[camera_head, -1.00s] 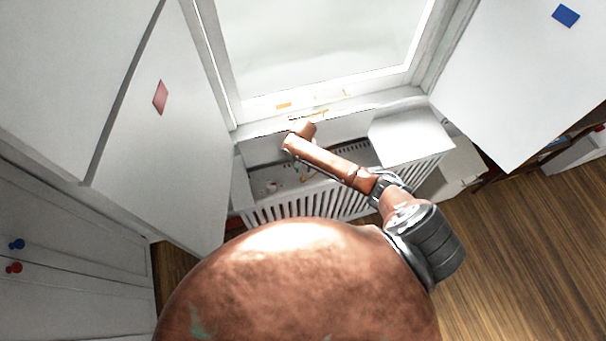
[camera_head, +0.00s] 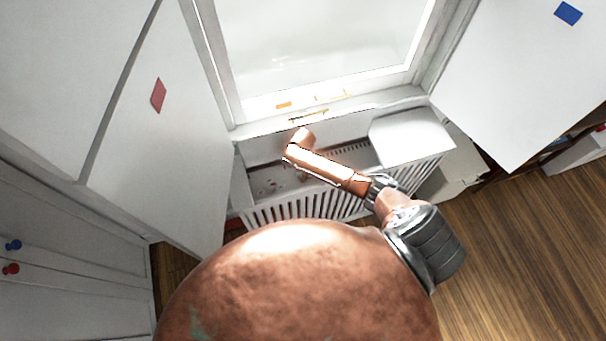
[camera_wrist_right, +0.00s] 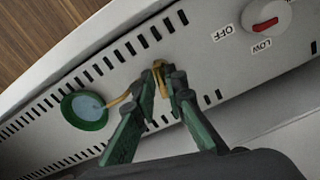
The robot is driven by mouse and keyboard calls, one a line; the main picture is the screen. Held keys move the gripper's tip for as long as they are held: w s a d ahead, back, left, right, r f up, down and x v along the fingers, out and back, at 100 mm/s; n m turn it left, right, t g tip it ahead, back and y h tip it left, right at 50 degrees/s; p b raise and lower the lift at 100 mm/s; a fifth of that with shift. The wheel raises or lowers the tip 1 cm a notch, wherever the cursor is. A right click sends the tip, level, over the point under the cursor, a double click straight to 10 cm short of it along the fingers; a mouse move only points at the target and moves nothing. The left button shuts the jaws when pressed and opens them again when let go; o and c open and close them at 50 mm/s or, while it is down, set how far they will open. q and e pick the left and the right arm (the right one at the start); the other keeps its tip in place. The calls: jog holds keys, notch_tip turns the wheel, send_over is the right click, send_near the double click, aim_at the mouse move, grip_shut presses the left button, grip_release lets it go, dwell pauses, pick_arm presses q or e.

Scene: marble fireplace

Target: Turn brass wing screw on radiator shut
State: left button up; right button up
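The brass wing screw (camera_wrist_right: 126,97) is in the right wrist view, on a pale slotted panel of the radiator. My left gripper is in neither view.
A green-rimmed round dial (camera_wrist_right: 84,109) sits left of the fingers. White cabinet doors stand left (camera_head: 150,150) and right (camera_head: 525,75) of the radiator. Wooden floor (camera_head: 510,260) is clear at right.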

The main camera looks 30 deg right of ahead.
grip_shut()
jog(key=shift+a+r+m+p, duration=0.15)
jog(key=shift+m+p, duration=0.75)
jog(key=shift+p, duration=0.35)
jog(key=shift+m+p, duration=0.85)
jog(key=shift+m, duration=0.05)
jog(key=m+p, duration=0.2)
jog(key=shift+a+m, duration=0.1)
jog(key=shift+m, duration=0.2)
jog(key=m+p, duration=0.2)
jog(key=m, duration=0.2)
jog(key=shift+w+m, duration=0.1)
jog(key=shift+m, duration=0.2)
jog(key=shift+w+f+m+p, duration=0.1)
jog(key=shift+m+p, duration=0.1)
jog(key=shift+m, duration=0.8)
jog(key=shift+f+m+p, duration=0.1)
jog(key=shift+m+p, duration=0.05)
jog(key=shift+m, duration=0.85)
